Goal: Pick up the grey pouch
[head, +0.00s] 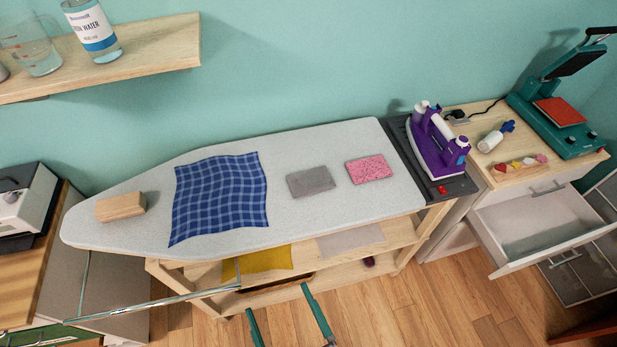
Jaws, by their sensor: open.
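The grey pouch (311,181) lies flat on the light ironing board (330,145), between a blue checked cloth (219,196) and a pink speckled pouch (369,169). My gripper (280,305) shows at the bottom of the head view as two green-edged fingers spread apart. It is open and empty, in front of the board and apart from the pouch. The rest of my gripper is cut off by the frame's lower edge.
A wooden block (121,207) sits at the board's left end. A purple iron (437,142) stands on a dark rest at the right end. A drawer (540,225) stands open at the right. A wooden shelf (150,50) overhangs the upper left.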

